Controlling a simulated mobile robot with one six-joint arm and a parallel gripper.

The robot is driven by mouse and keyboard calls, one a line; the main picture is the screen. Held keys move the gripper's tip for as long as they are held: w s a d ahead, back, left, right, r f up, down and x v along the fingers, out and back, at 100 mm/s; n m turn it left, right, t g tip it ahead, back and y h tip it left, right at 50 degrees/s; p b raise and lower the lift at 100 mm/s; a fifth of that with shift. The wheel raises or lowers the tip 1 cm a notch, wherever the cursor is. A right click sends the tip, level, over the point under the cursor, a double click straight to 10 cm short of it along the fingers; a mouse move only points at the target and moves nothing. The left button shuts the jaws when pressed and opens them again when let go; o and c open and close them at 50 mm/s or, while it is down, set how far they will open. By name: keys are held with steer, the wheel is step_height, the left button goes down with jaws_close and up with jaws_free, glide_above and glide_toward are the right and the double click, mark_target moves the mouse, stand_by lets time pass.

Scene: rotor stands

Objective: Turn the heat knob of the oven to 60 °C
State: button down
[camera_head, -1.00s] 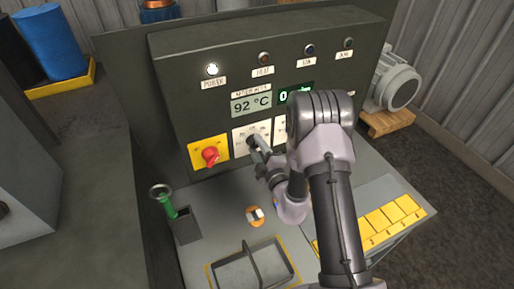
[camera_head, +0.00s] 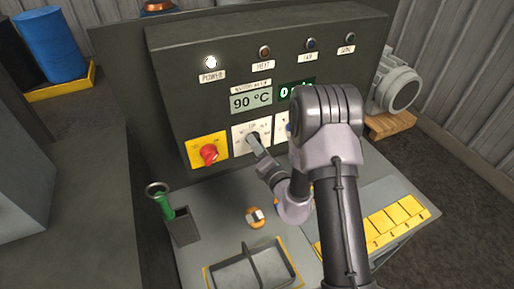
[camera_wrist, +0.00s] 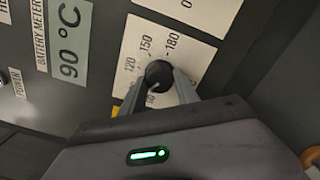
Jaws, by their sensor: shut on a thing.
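The heat knob (camera_wrist: 158,74) is a round black knob on a white dial plate (camera_wrist: 120,62) in the wrist view. Marks 120, 150 and 180 show around it; the lower marks are partly hidden by my fingers. My gripper (camera_wrist: 160,86) is shut on the knob, a finger on either side. In the head view my gripper (camera_head: 257,145) reaches the dial plate (camera_head: 238,142), and the arm hides part of the panel. The display (camera_head: 251,99) above the plate reads 90 °C; it also shows in the wrist view (camera_wrist: 68,38).
A red rotary switch (camera_head: 209,154) on a yellow plate is just left of the dial. A green-handled lever (camera_head: 164,204), an orange-based switch (camera_head: 254,216) and a framed tray (camera_head: 222,280) lie on the desk below. The power lamp (camera_head: 210,62) is lit white.

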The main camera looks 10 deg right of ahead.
steer(key=n+b, duration=0.2)
steer(key=n, duration=0.4)
steer(key=shift+b, duration=0.3)
steer(key=shift+n, duration=0.3)
steer(key=c, duration=0.9)
jaws_free()
